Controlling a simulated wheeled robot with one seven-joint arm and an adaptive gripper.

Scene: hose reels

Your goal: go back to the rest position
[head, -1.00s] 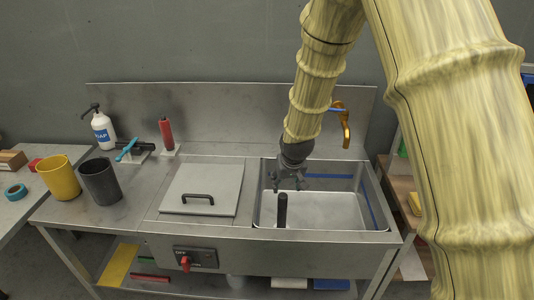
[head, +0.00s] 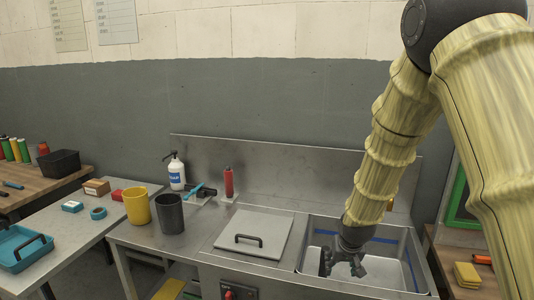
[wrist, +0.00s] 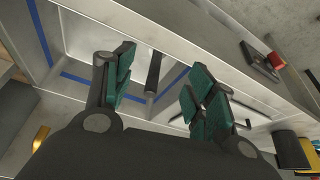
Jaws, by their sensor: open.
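My gripper (head: 348,268) hangs above the sink basin (head: 408,268) in the head view. Its fingers are apart and hold nothing. In the wrist view the green-padded fingers (wrist: 160,88) spread with a gap between them. A dark upright pipe (wrist: 153,72) in the basin shows through that gap, apart from the fingers.
A grey lid (head: 252,232) with a black handle covers the counter left of the basin. A steel backsplash (head: 290,170) rises behind.

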